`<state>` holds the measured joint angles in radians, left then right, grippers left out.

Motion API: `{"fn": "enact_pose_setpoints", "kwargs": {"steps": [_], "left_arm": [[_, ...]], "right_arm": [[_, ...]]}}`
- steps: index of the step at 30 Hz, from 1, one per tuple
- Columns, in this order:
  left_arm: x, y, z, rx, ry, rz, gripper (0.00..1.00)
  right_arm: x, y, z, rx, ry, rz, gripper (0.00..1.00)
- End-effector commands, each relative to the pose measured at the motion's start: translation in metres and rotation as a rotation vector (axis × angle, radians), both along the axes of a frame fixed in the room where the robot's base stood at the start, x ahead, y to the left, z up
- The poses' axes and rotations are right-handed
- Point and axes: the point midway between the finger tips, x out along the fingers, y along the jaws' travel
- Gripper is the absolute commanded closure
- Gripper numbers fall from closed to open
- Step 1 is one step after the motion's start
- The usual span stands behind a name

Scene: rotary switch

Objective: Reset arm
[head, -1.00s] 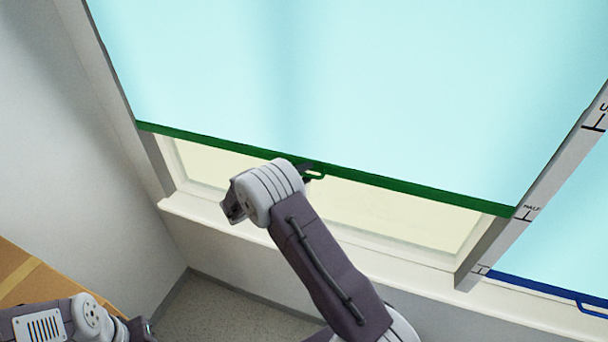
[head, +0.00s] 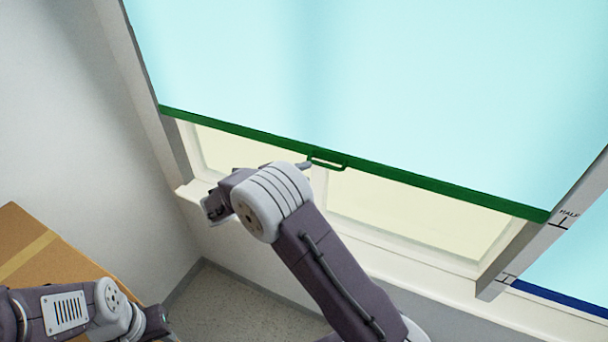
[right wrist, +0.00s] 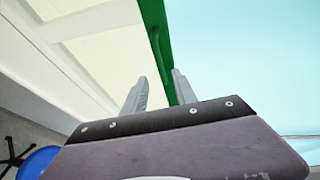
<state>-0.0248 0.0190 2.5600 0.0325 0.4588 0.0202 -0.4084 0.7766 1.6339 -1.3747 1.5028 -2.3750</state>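A light blue blind (head: 380,90) hangs over a window, with a green bottom bar (head: 440,186) and a small green loop handle (head: 328,164). The bar's right end is near the "HALF" mark on the frame. My right gripper is mostly hidden behind its own wrist in the head view, with a grey finger (head: 303,166) showing beside the handle. In the right wrist view, my right gripper (right wrist: 160,88) has its two fingers apart with nothing seen held; the green bar (right wrist: 156,45) passes beyond them.
A cardboard box (head: 35,245) stands at the lower left by the grey wall. A second blind with a blue bar (head: 560,298) is at the right. A blue round seat (right wrist: 38,160) shows in the right wrist view. Grey floor (head: 235,310) is clear below the window.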

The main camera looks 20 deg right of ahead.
Motion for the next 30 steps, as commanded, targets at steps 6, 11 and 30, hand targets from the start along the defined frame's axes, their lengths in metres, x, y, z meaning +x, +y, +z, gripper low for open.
{"fn": "enact_pose_setpoints", "kwargs": {"steps": [6, 11, 30], "left_arm": [[0.0, 0.0, -0.001, 0.0, 0.0, 0.0, 0.64], [0.0, 0.0, -0.049, 0.0, 0.0, 0.0, 0.64], [0.0, 0.0, -0.147, 0.0, 0.0, 0.0, 0.64]], "right_arm": [[0.0, -0.001, -0.002, 0.0, 0.0, -0.002, 0.66], [-0.01, -0.04, -0.012, 0.031, -0.079, -0.086, 0.66], [-0.252, 0.063, -0.27, 0.679, -1.87, -2.344, 0.66]]}}
